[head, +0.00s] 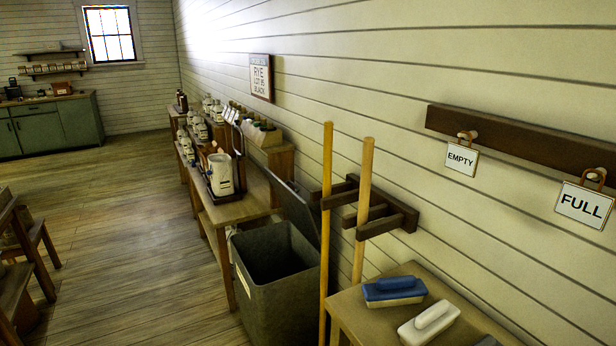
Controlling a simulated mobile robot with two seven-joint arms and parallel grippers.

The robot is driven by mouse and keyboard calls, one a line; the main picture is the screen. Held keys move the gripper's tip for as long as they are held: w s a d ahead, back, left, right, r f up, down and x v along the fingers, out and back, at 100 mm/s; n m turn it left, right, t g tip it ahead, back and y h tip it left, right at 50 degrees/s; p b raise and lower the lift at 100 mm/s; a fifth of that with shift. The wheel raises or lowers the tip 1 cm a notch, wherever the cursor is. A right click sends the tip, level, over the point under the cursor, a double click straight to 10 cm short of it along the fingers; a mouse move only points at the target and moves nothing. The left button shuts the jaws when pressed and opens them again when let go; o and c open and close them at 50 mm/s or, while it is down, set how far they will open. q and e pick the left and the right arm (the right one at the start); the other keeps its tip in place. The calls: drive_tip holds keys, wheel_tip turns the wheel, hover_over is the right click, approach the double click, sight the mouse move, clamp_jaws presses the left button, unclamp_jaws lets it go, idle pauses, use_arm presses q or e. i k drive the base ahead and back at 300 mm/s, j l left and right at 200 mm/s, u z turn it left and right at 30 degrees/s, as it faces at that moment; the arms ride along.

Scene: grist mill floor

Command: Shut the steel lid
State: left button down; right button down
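The steel lid (294,210) stands raised, tilted up at the back edge of a grey steel bin (280,303) near the middle of the head view. The bin's top is open and its dark inside shows. The lid's right part is close to a wooden pole in the picture, and its upper part is in front of the bench. Neither of my grippers is in view.
Two wooden poles (327,180) stand in a wall rack (385,215) right of the bin. A bench (238,210) with jars stands behind it. A small table (375,325) with brushes (394,289) is at front right. Open floor (130,240) lies left.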

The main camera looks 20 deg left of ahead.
sight(296, 210)
drive_tip(key=i+j+z, duration=0.1)
drive_tip(key=i+j, duration=0.3)
drive_tip(key=j, duration=0.25)
drive_tip(key=i+j+z, duration=0.15)
drive_tip(key=j, duration=0.2)
drive_tip(key=i+j, duration=0.15)
drive_tip(key=j, duration=0.2)
drive_tip(key=i+j, duration=0.35)
drive_tip(key=j, duration=0.3)
drive_tip(key=i+j+z, duration=0.1)
drive_tip(key=j, duration=0.25)
drive_tip(key=i+j, duration=0.4)
drive_tip(key=j, duration=0.3)
